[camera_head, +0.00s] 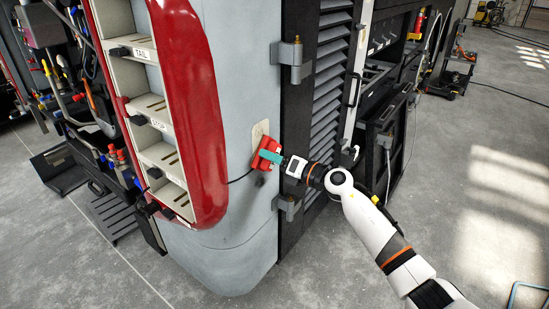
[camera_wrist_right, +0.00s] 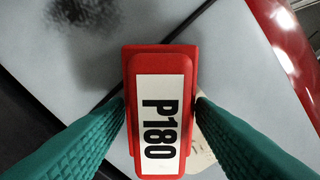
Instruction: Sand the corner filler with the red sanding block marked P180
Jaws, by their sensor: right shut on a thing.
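The red sanding block (camera_head: 266,148) is in my right gripper (camera_head: 272,157), against or just off the grey-blue coach corner panel; I cannot tell which. In the right wrist view the block (camera_wrist_right: 160,56) shows its white label reading P180, with a teal finger of the right gripper (camera_wrist_right: 160,108) closed on each side. The corner filler (camera_head: 259,130) is a cream patch on the panel, showing just above the block and partly hidden by it. A pale sliver of filler (camera_wrist_right: 205,153) shows beside the right finger in the wrist view. My left gripper is not in view.
A red-edged lamp housing (camera_head: 190,100) with shelves labelled TAIL and STOP stands left of the panel. Hinges (camera_head: 291,53) and a dark louvred door (camera_head: 328,80) are to the right. A thin dark line (camera_head: 240,177) runs along the panel by the block. Open floor (camera_head: 480,190) lies right.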

